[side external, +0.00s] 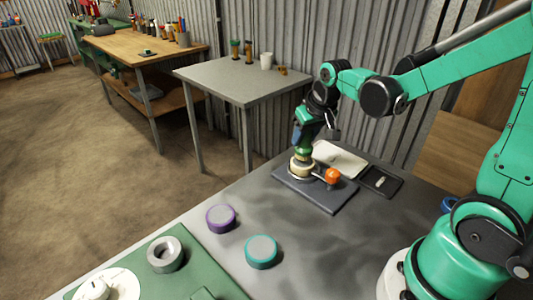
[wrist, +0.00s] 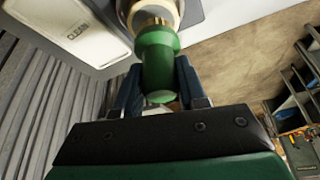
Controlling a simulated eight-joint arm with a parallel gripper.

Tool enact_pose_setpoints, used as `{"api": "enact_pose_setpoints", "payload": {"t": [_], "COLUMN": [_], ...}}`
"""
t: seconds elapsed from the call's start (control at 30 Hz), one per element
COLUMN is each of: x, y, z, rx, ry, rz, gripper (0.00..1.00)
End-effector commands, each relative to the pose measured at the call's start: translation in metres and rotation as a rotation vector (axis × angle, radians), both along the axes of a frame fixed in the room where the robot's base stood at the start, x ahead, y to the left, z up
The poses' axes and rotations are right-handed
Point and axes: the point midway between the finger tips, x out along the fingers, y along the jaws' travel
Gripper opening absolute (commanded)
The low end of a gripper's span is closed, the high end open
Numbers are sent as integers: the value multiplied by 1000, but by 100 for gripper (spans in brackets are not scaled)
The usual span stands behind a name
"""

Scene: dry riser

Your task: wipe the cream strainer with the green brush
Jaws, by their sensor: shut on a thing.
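My gripper (side external: 303,134) is shut on the green brush (wrist: 158,62), which it holds upright by its handle. The green brush (side external: 304,154) also shows in the side view, pointing down at the cream strainer (side external: 301,170). The strainer sits on a dark grey board (side external: 328,198), with an orange knob (side external: 332,176) at its right side. The brush's lower end meets the strainer's top; whether the bristles touch is hidden. In the wrist view a cream rim (wrist: 133,10) shows beyond the brush's yellowish collar.
A white tray (wrist: 78,30) marked CLEAN lies behind the board; a black tray (side external: 381,181) is to its right. A purple-rimmed disc (side external: 220,218) and a teal-rimmed disc (side external: 261,251) lie nearer the camera. A green mat (side external: 213,285) holds a grey ring (side external: 165,254).

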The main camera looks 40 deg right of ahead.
Motion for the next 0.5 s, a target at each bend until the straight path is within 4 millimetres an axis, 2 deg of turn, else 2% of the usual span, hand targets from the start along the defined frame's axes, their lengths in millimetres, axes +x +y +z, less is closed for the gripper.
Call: {"api": "enact_pose_setpoints", "payload": {"t": [0.3, 0.37, 0.4, 0.5], "x": [-1, -1, 1, 0], "y": [30, 28, 27, 27], "z": [0, 7, 0, 10], "rx": [0, 0, 0, 0], "ry": [0, -1, -1, 0], "rz": [2, -1, -2, -1], "gripper": [0, 0, 0, 0]}}
